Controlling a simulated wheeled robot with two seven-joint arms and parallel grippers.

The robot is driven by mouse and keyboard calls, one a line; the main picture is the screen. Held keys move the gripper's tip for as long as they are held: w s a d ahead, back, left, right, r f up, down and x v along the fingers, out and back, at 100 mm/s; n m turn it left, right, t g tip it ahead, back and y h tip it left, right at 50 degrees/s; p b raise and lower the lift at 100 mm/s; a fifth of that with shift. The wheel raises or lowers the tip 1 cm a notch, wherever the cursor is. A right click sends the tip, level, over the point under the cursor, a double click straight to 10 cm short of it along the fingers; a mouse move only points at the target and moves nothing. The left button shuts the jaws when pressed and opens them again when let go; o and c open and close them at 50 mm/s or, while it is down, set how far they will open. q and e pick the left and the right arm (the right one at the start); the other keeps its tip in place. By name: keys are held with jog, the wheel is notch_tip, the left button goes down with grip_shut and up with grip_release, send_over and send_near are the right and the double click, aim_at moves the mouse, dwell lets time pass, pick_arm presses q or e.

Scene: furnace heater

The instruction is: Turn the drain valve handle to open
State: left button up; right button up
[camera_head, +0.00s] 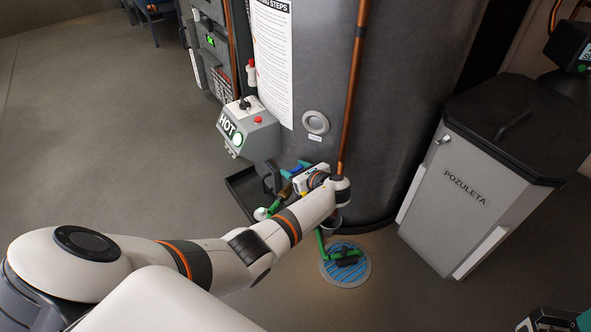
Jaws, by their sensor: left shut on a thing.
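The large grey heater tank (395,110) stands in the middle of the head view. My left arm reaches in from the lower left to the tank's base. My left gripper (288,186) is at the drain valve, low on the front of the tank, and is shut on the valve handle. The hand and wrist cover most of the handle, so its angle cannot be told. Small green, blue and brass-coloured parts (273,205) show beside the fingers.
A grey control box marked HOT (250,133) sits just above the hand. A copper pipe (352,90) runs down close to my wrist. A floor drain with a blue grate (345,271) has a green fitting over it. A grey POZULETA bin (470,190) stands right; floor at left is clear.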

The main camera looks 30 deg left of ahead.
pick_arm(q)
jog(key=o, duration=1)
